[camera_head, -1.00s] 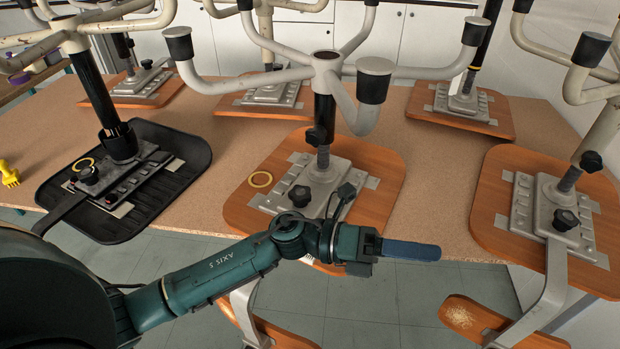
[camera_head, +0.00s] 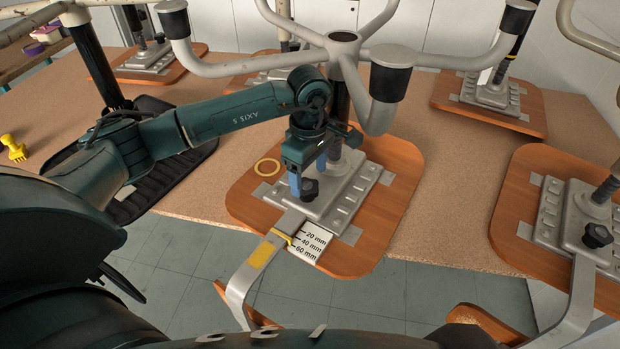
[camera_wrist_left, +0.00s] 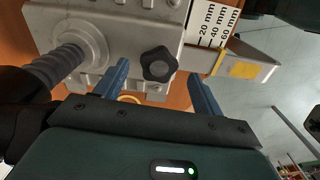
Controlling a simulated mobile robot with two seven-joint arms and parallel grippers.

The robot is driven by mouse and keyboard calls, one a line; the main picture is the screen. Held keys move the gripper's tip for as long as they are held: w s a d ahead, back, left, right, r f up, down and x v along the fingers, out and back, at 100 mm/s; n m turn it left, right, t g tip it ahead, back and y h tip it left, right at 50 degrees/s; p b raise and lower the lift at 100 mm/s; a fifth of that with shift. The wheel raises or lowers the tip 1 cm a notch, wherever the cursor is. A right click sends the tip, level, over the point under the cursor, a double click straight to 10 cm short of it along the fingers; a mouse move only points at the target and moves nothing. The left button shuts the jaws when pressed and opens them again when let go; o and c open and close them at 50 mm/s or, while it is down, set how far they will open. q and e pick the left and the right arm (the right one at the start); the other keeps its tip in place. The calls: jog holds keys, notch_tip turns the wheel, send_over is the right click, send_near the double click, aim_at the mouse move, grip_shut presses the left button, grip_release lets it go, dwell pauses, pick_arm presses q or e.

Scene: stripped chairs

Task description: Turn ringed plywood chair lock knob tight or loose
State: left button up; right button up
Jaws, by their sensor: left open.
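The ringed plywood chair, upside down, has its orange-brown seat (camera_head: 385,215) on the table and a yellow ring (camera_head: 267,167) lying on the seat left of the grey mechanism plate (camera_head: 345,197). Its black lobed lock knob (camera_head: 309,190) sits at the plate's front, beside the flat back bar. My left gripper (camera_head: 308,174) is open above the knob with its blue fingers pointing down. In the left wrist view the knob (camera_wrist_left: 158,64) lies between the two fingertips, with a gap on each side, and I see no contact. My right gripper is not in view.
A scale marked 20, 40 and 60 mm (camera_head: 309,243) lies beside the metal back bar (camera_head: 247,276), which has a yellow patch. Another plywood chair (camera_head: 520,210) stands at right, a black-seated one (camera_head: 195,150) at left. Thick base arms (camera_head: 440,60) spread overhead.

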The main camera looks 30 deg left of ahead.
aim_at(310, 190)
pick_arm(q)
jog(key=shift+f, duration=1.4)
jog(key=shift+c, duration=0.4)
jog(key=c, duration=0.9)
